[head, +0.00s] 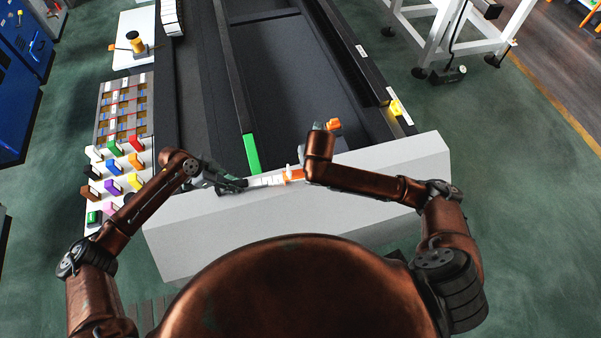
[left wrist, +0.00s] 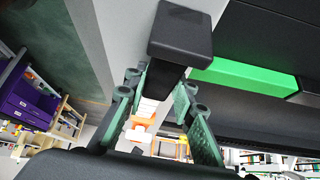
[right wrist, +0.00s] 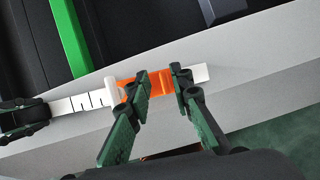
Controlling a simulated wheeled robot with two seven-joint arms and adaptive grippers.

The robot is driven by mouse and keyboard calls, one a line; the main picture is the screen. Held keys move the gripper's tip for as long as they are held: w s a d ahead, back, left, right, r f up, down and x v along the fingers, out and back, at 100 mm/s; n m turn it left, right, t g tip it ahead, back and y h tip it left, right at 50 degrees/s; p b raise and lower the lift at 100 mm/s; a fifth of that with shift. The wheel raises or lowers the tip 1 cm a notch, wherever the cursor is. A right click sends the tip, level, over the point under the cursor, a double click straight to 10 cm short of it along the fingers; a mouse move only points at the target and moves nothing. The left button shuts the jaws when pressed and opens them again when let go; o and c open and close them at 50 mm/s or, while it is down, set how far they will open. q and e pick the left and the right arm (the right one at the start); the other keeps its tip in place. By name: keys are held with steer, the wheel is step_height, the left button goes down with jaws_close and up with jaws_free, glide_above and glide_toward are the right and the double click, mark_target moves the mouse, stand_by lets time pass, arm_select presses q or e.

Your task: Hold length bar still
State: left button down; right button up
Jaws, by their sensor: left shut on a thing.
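The length bar (head: 266,181) is a pale strip with black marks, lying along the white front beam. It also shows in the right wrist view (right wrist: 75,103). My left gripper (head: 238,186) is shut on its black left end, a block with a narrower stem (left wrist: 185,35). An orange slider (right wrist: 155,84) sits on the bar, with a white piece (right wrist: 111,91) beside it. My right gripper (right wrist: 163,76) is open, its fingers apart on either side of the slider; contact cannot be told. In the head view my own arm hides the right gripper.
The white beam (head: 400,165) crosses in front of the dark rack bed (head: 290,70). A green strip (head: 251,153) ends near the bar. A board of coloured blocks (head: 95,152) stands left; a yellow piece (head: 397,107) is right.

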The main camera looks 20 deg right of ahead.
stand_by(0.4)
arm_select(q)
steer(key=c, duration=1.5)
jaws_free()
steer(key=shift+c, duration=0.2)
steer(key=v, duration=1.2)
